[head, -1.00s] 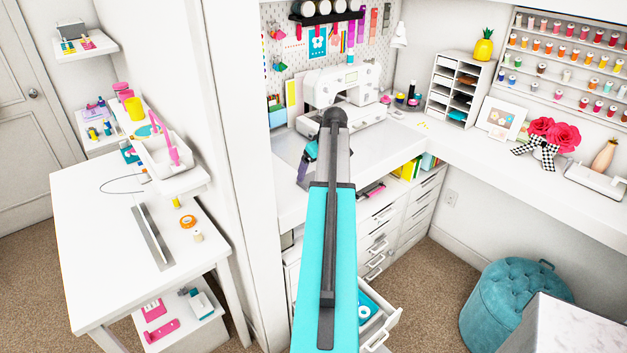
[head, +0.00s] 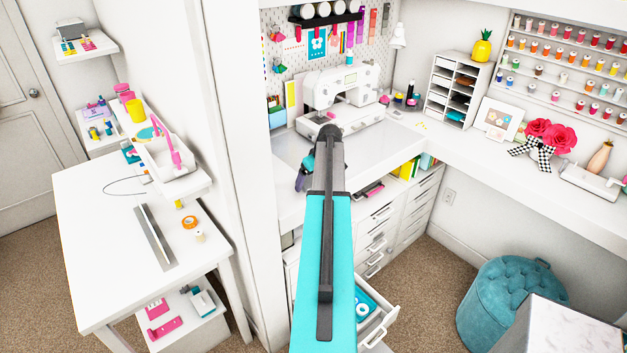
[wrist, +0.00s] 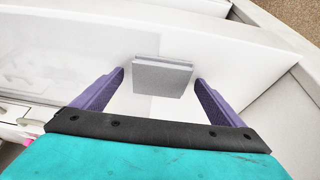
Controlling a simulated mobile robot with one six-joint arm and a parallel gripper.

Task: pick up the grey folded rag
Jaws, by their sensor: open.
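My gripper (wrist: 160,80) is open, with one purple finger to the left of the rag and one to the right. Small gaps show between the fingertips and the rag's sides, but I cannot tell how far above it they are. In the head view my gripper (head: 303,174) is mostly hidden behind my arm. I do not see the rag there.
A white sewing machine (head: 341,97) stands on the counter behind my arm. An open drawer (head: 381,322) with blue items sits low at the right of my arm. A white side table (head: 110,215) is at the left. A teal ottoman (head: 508,303) is at the right.

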